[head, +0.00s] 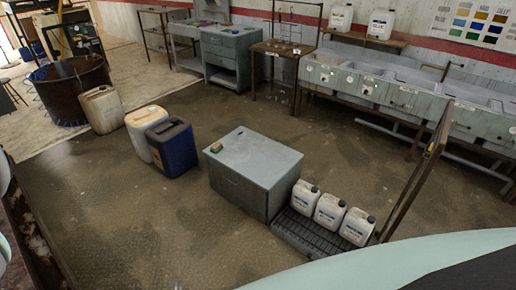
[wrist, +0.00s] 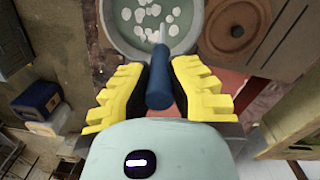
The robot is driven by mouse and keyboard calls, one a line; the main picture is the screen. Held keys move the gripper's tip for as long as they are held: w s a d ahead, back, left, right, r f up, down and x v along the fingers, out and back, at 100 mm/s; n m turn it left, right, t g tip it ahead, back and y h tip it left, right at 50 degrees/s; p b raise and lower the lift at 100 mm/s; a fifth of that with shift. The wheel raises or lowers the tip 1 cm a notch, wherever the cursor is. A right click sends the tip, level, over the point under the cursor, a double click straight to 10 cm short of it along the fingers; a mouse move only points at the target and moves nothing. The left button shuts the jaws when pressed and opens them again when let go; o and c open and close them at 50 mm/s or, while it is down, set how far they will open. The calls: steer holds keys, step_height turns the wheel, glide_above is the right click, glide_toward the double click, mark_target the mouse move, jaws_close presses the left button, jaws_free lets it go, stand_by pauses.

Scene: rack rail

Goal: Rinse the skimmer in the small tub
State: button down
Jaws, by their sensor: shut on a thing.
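In the wrist view, my gripper (wrist: 160,92) with yellow fingers is shut on the blue handle (wrist: 159,72) of what looks like the skimmer. A pale shaft runs from the handle over a round grey tub (wrist: 109,38) at the top of the view. The tub has a greenish inside with several white pieces in it. The skimmer's far end is hard to make out, so I cannot tell whether it touches the contents. Neither the gripper nor this tub is clearly visible in the head view.
In the wrist view, a brown round lid-like thing (wrist: 236,28) lies right of the tub. In the head view, a grey cabinet (head: 253,165) stands mid-floor beside white jugs (head: 329,211) on a black grate. A blue container (head: 172,148) stands left. Sinks (head: 405,97) line the wall.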

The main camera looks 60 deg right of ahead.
stand_by(0.4)
steer(key=shift+w+a+r+p, duration=0.1)
steer(key=shift+r+p, duration=1.6)
steer(key=shift+r, duration=2.6)
steer(key=shift+d+r+p, duration=0.1)
steer(key=shift+d+p, duration=0.35)
steer(key=shift+p, duration=0.15)
steer(key=s+d+p, duration=0.2)
steer(key=d+p, duration=0.9)
steer(key=d, duration=1.5)
steer(key=shift+s+p, duration=0.15)
steer(key=shift+p, duration=0.2)
